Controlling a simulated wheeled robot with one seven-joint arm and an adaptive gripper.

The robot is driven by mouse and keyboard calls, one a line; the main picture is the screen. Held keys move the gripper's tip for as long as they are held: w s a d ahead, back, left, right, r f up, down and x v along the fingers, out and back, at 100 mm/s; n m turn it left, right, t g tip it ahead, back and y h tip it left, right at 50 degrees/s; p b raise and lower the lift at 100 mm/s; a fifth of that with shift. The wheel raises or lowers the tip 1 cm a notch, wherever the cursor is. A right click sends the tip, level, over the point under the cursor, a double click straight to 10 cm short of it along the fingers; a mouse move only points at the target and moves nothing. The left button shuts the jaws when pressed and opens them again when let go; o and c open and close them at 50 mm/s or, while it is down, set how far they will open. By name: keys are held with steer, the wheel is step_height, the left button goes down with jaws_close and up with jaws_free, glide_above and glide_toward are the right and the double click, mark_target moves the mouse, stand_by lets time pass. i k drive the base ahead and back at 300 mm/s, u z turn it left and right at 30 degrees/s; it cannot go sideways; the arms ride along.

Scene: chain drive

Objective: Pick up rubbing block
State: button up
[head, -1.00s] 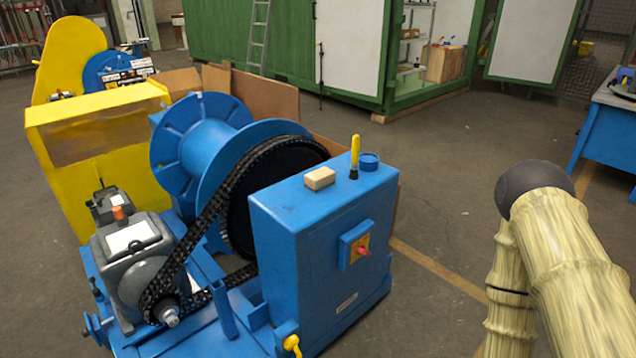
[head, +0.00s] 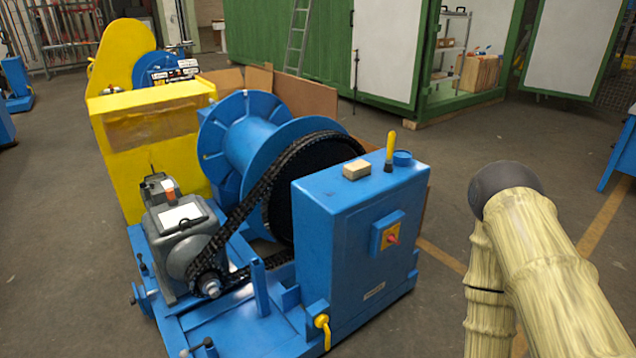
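The rubbing block (head: 356,169) is a small beige block in the head view. It lies on the top face of the blue cabinet (head: 335,205), near that top's back left edge. Just right of it stands a yellow-handled tool (head: 389,152) with a dark lower end, and a small round blue container (head: 402,158). My arm shows at the right of the view, its links covered in pale ribbed sleeves with a dark rounded joint. My gripper is out of view.
Left of the cabinet are a black chain wheel, a blue spool (head: 245,135) and a grey motor (head: 183,235). A red knob (head: 392,239) and a yellow-handled lever (head: 322,322) stick out from the cabinet side. Open floor (head: 500,140) lies to the right.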

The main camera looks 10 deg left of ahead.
mark_target(358, 170)
steer(key=u, duration=0.4)
steer(key=k, duration=0.8)
steer(key=z, duration=0.6)
steer(key=i, duration=0.7)
steer(key=z, duration=0.6)
steer(key=i, duration=0.8)
steer(key=u, duration=0.85)
steer(key=i, duration=0.65)
steer(key=u, duration=0.7)
